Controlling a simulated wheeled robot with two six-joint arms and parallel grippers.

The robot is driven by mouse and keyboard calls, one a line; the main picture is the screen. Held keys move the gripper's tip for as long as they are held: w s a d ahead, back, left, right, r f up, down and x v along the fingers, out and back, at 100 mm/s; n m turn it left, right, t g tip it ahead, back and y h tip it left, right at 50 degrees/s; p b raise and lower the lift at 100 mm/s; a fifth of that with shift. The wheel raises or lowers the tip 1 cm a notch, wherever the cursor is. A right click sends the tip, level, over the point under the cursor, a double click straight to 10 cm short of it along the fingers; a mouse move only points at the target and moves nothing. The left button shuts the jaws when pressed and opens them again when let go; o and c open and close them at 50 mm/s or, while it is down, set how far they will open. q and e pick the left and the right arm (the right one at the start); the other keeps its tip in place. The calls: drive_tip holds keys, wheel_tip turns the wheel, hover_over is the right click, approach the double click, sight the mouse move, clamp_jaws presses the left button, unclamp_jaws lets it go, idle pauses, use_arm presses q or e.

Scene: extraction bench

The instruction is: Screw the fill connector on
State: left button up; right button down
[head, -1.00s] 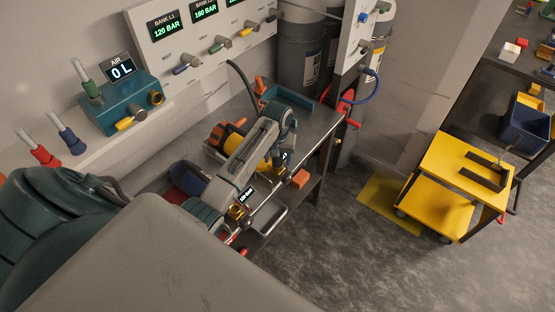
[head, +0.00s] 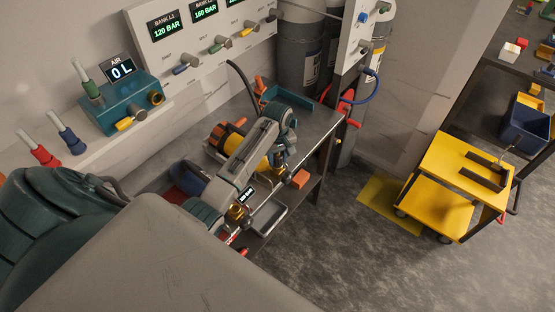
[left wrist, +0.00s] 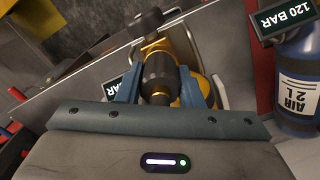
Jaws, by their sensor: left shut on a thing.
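My left gripper (left wrist: 167,88) has its two blue fingers closed on the sides of a dark, round connector (left wrist: 158,72) in the left wrist view. Yellow and brass-coloured parts show right behind and below the connector; whether it is seated on a thread is hidden. In the head view my left gripper (head: 286,158) reaches down over the bench beside a yellow cylinder (head: 262,164) that lies partly behind my arm. The connector is too small and covered to make out there. My right gripper is not in view.
A teal box with a brass port (head: 118,108) stands at left, below the bank panel (head: 205,42). A yellow cart (head: 465,168) stands at right, across open floor.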

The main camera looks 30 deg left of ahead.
use_arm(q)
drive_tip(key=m, duration=1.2)
drive_tip(key=o, duration=1.1)
drive_tip(key=n, duration=1.2)
